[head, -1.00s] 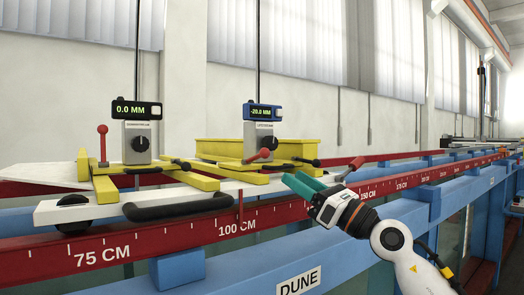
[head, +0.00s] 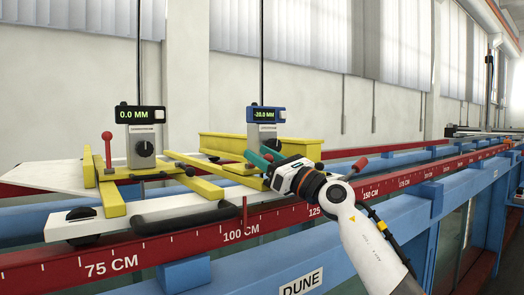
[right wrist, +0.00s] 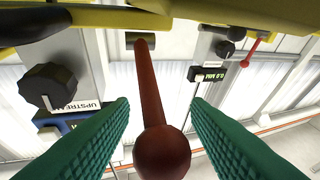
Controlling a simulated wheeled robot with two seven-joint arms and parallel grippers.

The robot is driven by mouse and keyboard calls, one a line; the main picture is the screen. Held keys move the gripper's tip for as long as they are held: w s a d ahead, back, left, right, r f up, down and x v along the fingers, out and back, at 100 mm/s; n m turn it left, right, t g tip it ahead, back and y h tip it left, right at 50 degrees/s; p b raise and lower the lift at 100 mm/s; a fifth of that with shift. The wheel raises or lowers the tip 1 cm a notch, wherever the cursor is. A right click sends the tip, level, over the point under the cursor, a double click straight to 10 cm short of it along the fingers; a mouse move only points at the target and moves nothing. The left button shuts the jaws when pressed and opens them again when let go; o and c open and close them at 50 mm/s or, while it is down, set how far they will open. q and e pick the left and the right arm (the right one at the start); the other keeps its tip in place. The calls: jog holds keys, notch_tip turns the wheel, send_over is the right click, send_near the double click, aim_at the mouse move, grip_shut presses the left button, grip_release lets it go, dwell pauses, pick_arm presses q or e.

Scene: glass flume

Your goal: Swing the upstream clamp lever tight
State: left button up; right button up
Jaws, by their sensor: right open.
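The upstream gauge (head: 264,130) has a blue-framed display reading -20.0 MM, and its label reads UPSTREAM in the right wrist view (right wrist: 72,108). Its red clamp lever (head: 255,158) leans over at the gauge's foot, partly hidden by my gripper. In the right wrist view the lever (right wrist: 150,90) runs from its pivot to a red ball between my fingers. My right gripper (head: 261,154) is open, with one green finger on each side of the lever; I see gaps on both sides. My left gripper is not in view.
The other gauge (head: 141,145), reading 0.0 MM, stands to the left with its red lever (head: 107,148) upright. Yellow carriage bars (head: 200,188) lie close around my gripper. A red scale rail (head: 180,245) and blue flume beam (head: 370,225) run along the front.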

grip_shut()
dwell(0.3)
jog(key=shift+r, duration=0.1)
